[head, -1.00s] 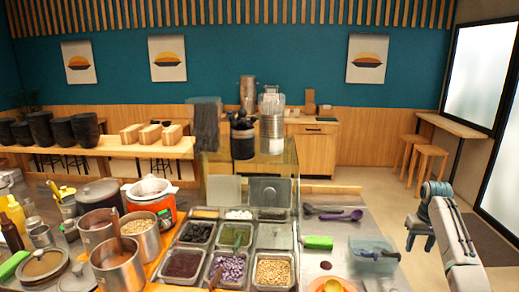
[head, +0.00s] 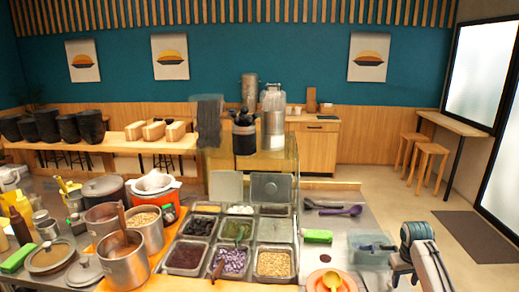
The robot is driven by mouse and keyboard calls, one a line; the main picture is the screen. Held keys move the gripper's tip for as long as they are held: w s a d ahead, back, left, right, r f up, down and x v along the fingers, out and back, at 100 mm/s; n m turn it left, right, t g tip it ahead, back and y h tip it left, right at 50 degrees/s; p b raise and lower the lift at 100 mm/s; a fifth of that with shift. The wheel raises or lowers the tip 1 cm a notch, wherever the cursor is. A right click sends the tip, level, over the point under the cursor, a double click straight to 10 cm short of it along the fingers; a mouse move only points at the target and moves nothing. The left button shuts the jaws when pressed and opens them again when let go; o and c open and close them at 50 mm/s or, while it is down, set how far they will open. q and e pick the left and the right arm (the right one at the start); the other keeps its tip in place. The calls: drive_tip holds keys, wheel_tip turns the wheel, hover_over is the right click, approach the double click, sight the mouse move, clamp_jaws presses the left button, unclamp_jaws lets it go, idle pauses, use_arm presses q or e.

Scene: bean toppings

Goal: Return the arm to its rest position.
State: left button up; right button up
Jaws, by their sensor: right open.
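My right arm comes in from the lower right, and its open gripper (head: 402,271) hangs at the right edge of the counter, beside the clear container (head: 370,250). Nothing shows between its fingers, though they are small in the picture. My left gripper is not in view. A yellow-orange bowl (head: 322,283) stands at the bottom of the picture, with an orange item in it. Metal trays of toppings fill the middle, including purple cubes (head: 230,262) and tan beans (head: 273,263).
A purple ladle (head: 342,211) and a green-topped sponge (head: 317,236) lie on the steel counter left of the gripper. Steel pots (head: 122,262) and an orange cooker (head: 153,187) crowd the left. Open floor lies beyond the counter at right.

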drive_tip(key=s+a+f+n+t, duration=0.1)
drive_tip(key=s+a+f, duration=0.4)
drive_tip(key=s+a, duration=0.3)
drive_tip(key=s+a+f+n, duration=0.1)
drive_tip(key=s+a+f, duration=0.5)
drive_tip(key=s, duration=0.4)
drive_tip(key=s+a+r+t, duration=0.1)
drive_tip(key=s+a+r, duration=0.15)
drive_tip(key=s, duration=0.45)
drive_tip(key=s+a+r, duration=0.2)
drive_tip(key=s+a, duration=0.1)
drive_tip(key=s, duration=0.5)
drive_tip(key=s+a+r+t, duration=0.1)
drive_tip(key=s+a+r, duration=0.15)
drive_tip(key=s, duration=0.45)
drive_tip(key=d+f+g+b, duration=0.25)
drive_tip(key=f+b, duration=0.35)
drive_tip(key=f, duration=3.1)
use_arm(q)
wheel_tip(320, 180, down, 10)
drive_tip(key=b, duration=0.4)
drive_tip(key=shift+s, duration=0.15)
use_arm(e)
drive_tip(key=s+d+f, duration=0.1)
drive_tip(key=s+f, duration=1.7)
drive_tip(key=f, duration=0.5)
drive_tip(key=shift+s+d+m+y, duration=0.3)
drive_tip(key=shift+s+m, duration=0.1)
